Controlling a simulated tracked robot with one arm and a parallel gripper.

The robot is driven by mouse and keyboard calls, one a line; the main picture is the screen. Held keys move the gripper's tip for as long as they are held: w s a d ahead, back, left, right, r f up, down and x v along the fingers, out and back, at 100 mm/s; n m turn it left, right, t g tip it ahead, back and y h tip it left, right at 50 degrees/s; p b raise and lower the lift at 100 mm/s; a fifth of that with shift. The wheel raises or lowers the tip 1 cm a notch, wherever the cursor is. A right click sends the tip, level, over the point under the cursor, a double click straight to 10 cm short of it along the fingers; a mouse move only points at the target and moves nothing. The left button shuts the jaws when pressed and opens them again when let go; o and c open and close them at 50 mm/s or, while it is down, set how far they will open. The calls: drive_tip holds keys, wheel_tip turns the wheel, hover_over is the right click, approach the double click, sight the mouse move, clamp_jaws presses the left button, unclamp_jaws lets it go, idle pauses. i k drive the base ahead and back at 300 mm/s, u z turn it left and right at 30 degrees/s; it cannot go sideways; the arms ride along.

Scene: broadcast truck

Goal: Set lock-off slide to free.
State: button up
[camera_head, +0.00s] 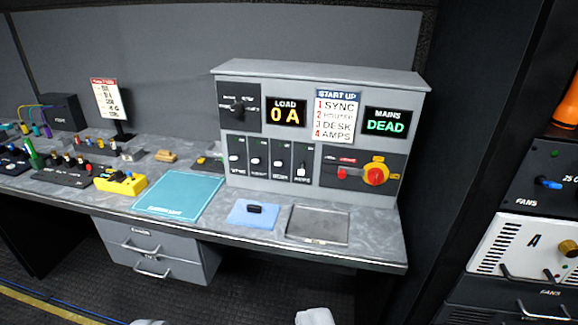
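The grey power unit (330,80) stands at the back of the desk. On its lower right is a black panel with a yellow rotary switch (379,161) with a red centre. Just left of that switch is a small red piece, which looks like the lock-off slide (343,174); its position marks are too small to read. My gripper (231,320) shows only as two pale fingertips at the bottom edge, wide apart with nothing between them. It is well below and in front of the panel, touching nothing visible.
On the desk in front of the unit lie a grey tray (318,238), a blue pad (240,219) with a black object on it, and a teal mat (180,190). A yellow box (121,182) sits left. An equipment rack (520,235) stands right. The MAINS display (385,121) reads DEAD.

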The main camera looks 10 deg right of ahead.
sight(342, 171)
drive_tip(key=i, duration=1.15)
drive_tip(key=z, duration=0.6)
